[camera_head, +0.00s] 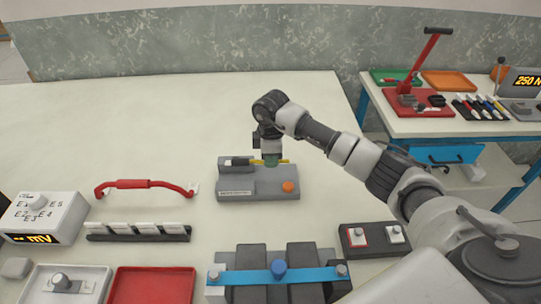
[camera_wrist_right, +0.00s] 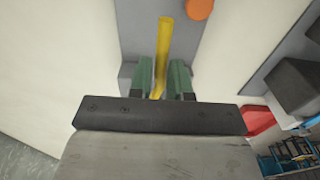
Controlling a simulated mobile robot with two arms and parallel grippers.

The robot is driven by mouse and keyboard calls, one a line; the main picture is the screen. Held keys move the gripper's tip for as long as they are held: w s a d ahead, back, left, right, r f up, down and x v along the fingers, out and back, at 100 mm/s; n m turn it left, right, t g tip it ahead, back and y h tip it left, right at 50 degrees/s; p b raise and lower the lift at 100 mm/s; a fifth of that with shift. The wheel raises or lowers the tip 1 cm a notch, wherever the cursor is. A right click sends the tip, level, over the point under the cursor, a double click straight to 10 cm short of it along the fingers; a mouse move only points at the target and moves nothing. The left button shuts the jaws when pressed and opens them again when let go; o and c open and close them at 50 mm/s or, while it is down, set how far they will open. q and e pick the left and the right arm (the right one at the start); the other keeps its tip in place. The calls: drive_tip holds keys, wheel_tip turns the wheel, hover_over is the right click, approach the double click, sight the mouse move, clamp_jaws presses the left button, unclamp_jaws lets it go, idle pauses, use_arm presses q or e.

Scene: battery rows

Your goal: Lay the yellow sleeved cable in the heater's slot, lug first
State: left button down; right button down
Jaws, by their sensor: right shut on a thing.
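The heater is a grey block (camera_head: 240,187) with an orange button (camera_head: 288,186), in the middle of the bench in the head view. A dark raised part (camera_head: 236,162) stands at its back left. My right gripper (camera_head: 271,160), with green fingers, is over the heater's back edge, pointing down. It is shut on the yellow sleeved cable (camera_head: 284,162), which runs left to right there. In the right wrist view the cable (camera_wrist_right: 164,50) runs between the fingers (camera_wrist_right: 165,82) over the heater's grey body. The lug is hidden, and I cannot tell whether the cable sits in the slot. My left gripper is out of view.
A mV meter (camera_head: 45,215) stands far left. A blue-barred fixture (camera_head: 240,277) is in front, with a dark two-switch box (camera_head: 374,240) beside it. The bench behind is clear.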

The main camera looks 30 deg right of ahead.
sight(271, 178)
drive_tip(key=shift+f+b, duration=1.55)
drive_tip(key=shift+f, duration=1.5)
drive_tip(key=c, duration=1)
unclamp_jaws()
wheel_tip(271, 178, up, 10)
drive_tip(key=shift+r+b, duration=0.15)
drive_tip(key=shift+b, duration=0.3)
drive_tip(key=shift+r, duration=0.4)
